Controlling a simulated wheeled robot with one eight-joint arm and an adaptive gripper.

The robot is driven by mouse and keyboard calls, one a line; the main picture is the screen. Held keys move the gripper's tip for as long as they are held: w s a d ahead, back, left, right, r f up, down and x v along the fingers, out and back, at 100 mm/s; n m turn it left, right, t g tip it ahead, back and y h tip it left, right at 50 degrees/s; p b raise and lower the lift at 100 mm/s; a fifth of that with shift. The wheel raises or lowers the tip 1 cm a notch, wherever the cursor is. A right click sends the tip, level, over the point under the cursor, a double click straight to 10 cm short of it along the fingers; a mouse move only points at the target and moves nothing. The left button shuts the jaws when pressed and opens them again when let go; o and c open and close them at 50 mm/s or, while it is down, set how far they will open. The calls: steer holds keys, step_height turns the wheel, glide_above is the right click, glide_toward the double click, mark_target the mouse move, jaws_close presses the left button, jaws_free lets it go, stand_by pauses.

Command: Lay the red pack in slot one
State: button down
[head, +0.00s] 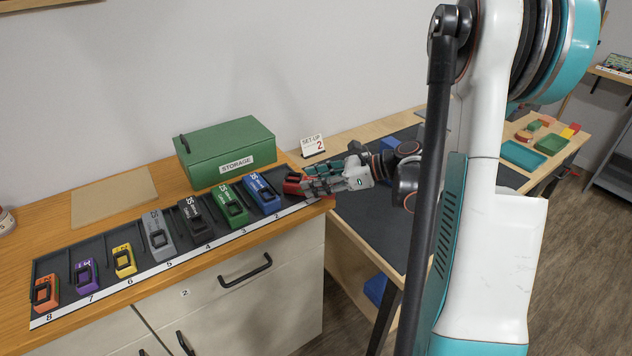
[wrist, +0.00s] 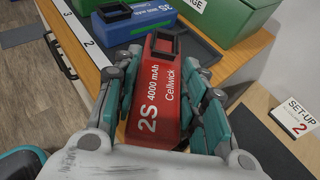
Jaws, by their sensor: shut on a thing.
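The red pack (wrist: 162,85), marked 2S 4000 mAh Cellwick, is between the fingers of my gripper (wrist: 165,80), which is shut on it. In the head view a little of the red pack (head: 292,184) shows past my gripper (head: 315,182), at the right end of the black slotted tray (head: 178,241). That end is beside slot 2, where the blue pack (head: 262,193) lies. The slot one number is not readable, as my gripper covers that area. I cannot tell whether the red pack touches the tray floor.
Green, black, grey, yellow, purple and orange packs lie in the other slots. A green STORAGE box (head: 225,152) stands behind the tray. A SET-UP 2 card (head: 312,146) stands to its right. A tan board (head: 113,196) lies behind the tray's left half.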

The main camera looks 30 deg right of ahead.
steer(key=shift+f, duration=0.15)
steer(key=c, duration=1)
jaws_free()
steer(key=shift+s+d+r, duration=0.1)
steer(key=shift+d+r, duration=0.05)
steer(key=shift+r, duration=0.1)
steer(key=p+v, duration=0.4)
steer(key=v, duration=0.7)
steer(key=shift+s+d+r, duration=0.15)
steer(key=shift+s, duration=0.1)
